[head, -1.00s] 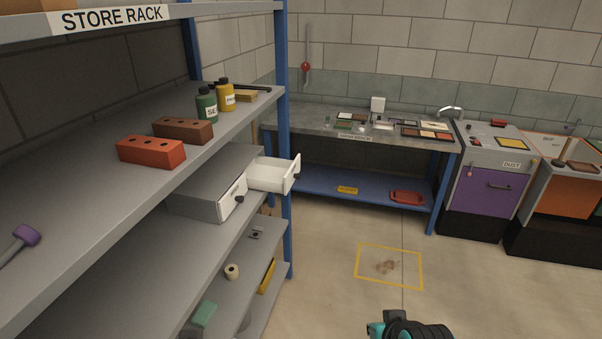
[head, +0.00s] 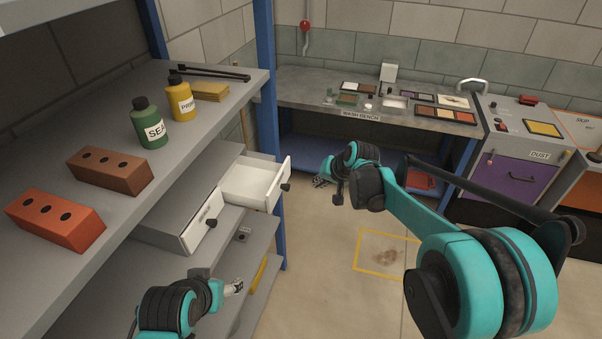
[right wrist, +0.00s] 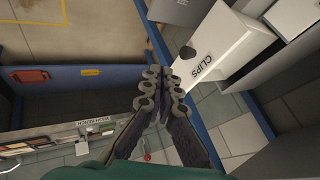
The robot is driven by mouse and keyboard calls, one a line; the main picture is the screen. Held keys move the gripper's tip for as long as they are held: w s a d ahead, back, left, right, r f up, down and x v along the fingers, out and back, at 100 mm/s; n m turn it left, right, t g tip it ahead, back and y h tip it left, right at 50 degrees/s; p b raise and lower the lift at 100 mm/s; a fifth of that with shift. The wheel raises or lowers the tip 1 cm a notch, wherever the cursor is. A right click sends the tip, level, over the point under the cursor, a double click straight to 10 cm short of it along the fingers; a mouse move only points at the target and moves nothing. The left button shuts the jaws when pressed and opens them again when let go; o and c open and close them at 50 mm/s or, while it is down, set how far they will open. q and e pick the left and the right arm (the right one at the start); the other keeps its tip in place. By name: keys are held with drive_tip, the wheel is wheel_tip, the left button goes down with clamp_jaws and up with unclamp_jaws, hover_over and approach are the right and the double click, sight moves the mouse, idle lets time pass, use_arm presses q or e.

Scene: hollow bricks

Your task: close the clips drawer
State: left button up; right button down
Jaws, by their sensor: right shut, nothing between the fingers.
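The clips drawer (head: 255,184) is white and pulled well out of the grey drawer unit on the rack, at its far end. In the right wrist view its front reads CLIPS (right wrist: 203,66) and carries a dark knob. My right gripper (head: 321,181) is in front of the drawer, to the right of its knob, apart from it in the head view. In the right wrist view the right gripper (right wrist: 165,82) has its fingers together, empty, beside the drawer front. My left gripper (head: 236,287) is low before the lower shelf, too small to judge.
A second drawer (head: 202,226), nearer, sits in the unit with its labelled front flush or nearly so. A blue rack post (head: 268,130) stands behind the clips drawer. The wash bench (head: 380,105) is behind. Bricks and bottles stand on the shelf above.

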drive_tip(key=w+a+f+b, duration=0.3)
drive_tip(key=w+a+f, duration=0.3)
drive_tip(key=a+f, duration=0.1)
drive_tip(key=shift+f, duration=0.45)
drive_tip(key=shift+a, duration=0.15)
drive_tip(key=p, duration=0.2)
hover_over(250, 187)
drive_tip(key=shift+a+r, duration=0.1)
idle(0.4)
